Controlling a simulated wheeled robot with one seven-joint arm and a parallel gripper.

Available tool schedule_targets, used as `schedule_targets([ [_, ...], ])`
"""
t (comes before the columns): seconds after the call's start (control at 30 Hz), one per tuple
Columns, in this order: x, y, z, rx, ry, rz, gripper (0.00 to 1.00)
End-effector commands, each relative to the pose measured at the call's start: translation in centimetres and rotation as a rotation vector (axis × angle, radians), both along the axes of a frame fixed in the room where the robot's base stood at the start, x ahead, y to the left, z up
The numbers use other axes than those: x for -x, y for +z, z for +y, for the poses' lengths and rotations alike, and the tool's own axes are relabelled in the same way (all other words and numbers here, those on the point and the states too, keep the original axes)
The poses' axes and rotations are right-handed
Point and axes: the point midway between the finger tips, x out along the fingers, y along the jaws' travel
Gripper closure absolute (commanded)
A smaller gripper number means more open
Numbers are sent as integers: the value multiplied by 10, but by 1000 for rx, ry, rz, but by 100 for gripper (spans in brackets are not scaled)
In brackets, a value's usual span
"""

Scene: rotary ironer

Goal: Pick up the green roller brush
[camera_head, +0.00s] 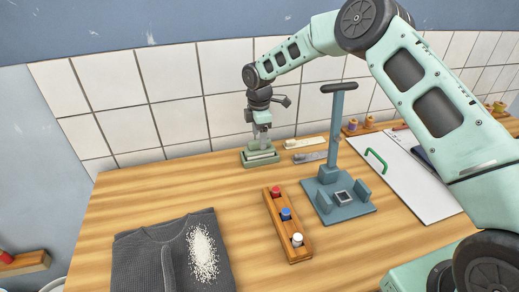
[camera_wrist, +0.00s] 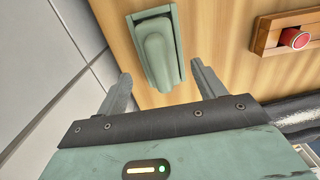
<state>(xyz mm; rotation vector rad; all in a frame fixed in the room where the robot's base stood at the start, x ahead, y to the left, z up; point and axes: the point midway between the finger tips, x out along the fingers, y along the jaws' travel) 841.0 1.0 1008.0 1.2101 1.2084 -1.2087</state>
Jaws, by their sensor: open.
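A muted green rounded block (camera_wrist: 155,52), which I take to be the roller brush, sits on a green base (camera_wrist: 176,30) in the wrist view. In the head view the base (camera_head: 247,163) stands on the wooden table near the tiled wall, with the block (camera_head: 262,153) on it. My gripper (camera_head: 262,137) is open just above it, pointing down. In the wrist view my gripper (camera_wrist: 161,70) has one finger on each side of the block's near end, apart from it and with nothing held. Bristles cannot be made out.
A wooden rack (camera_head: 274,214) with red, blue and white capped pieces lies nearby. A blue-grey stand (camera_head: 337,125) rises to its right. Dark folded clothing (camera_head: 150,262) with pale specks lies front left. A white board (camera_head: 415,185) carries a bright green handle (camera_head: 377,158).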

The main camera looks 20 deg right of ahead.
Motion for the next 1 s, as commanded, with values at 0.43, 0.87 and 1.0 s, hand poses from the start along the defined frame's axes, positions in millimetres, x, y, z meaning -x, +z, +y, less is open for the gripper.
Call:
schedule_targets([
  [0.43,1,-44,-1,0,0,1,31],
  [0.87,1,-44,-1,0,0,0,82],
  [1.0,1,-43,-1,0,0,0,82],
])
